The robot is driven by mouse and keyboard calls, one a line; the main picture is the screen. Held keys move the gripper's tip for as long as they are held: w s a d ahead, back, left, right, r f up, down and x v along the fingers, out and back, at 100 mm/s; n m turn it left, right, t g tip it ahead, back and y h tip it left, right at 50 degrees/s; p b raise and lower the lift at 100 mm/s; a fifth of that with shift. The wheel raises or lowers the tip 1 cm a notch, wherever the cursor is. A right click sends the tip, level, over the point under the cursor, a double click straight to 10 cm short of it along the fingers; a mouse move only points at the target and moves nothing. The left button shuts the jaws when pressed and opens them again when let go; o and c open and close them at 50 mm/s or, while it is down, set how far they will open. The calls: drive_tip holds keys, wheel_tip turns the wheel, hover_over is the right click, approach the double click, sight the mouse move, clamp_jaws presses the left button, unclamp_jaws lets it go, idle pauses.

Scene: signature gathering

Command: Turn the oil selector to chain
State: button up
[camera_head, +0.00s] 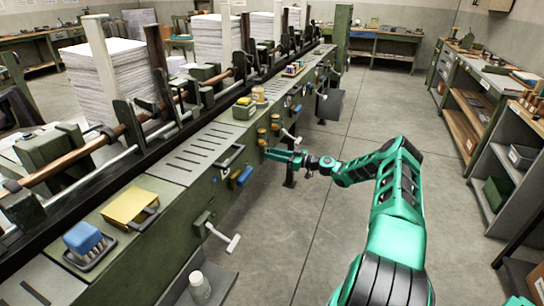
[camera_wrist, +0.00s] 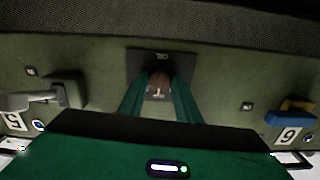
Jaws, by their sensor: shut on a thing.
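In the wrist view, a dark square plate (camera_wrist: 136,63) marked OIL, its lettering upside down, is on the green machine face. A small brownish selector knob (camera_wrist: 159,82) stands at its middle. My gripper (camera_wrist: 160,92) is shut on this knob, with one green finger on each side. The fingers hide part of the knob and plate, and I cannot read the knob's setting or a chain mark. In the head view, my gripper (camera_head: 267,153) reaches left to the side of the long green machine (camera_head: 180,205); the selector is too small to make out there.
In the wrist view, a grey lever (camera_wrist: 28,100) by label 5 is left of the plate, and a blue and yellow handle (camera_wrist: 292,111) by label 6 is right. In the head view, a white-handled lever (camera_head: 222,235) juts out nearer me. The floor (camera_head: 290,240) beside the machine is clear.

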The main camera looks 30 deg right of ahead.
drive_tip(key=shift+d, duration=0.1)
drive_tip(key=shift+d+m, duration=0.1)
drive_tip(key=shift+m, duration=4.4)
drive_tip(key=o, duration=1)
drive_tip(key=shift+f+m, duration=0.15)
drive_tip(key=shift+m, duration=0.15)
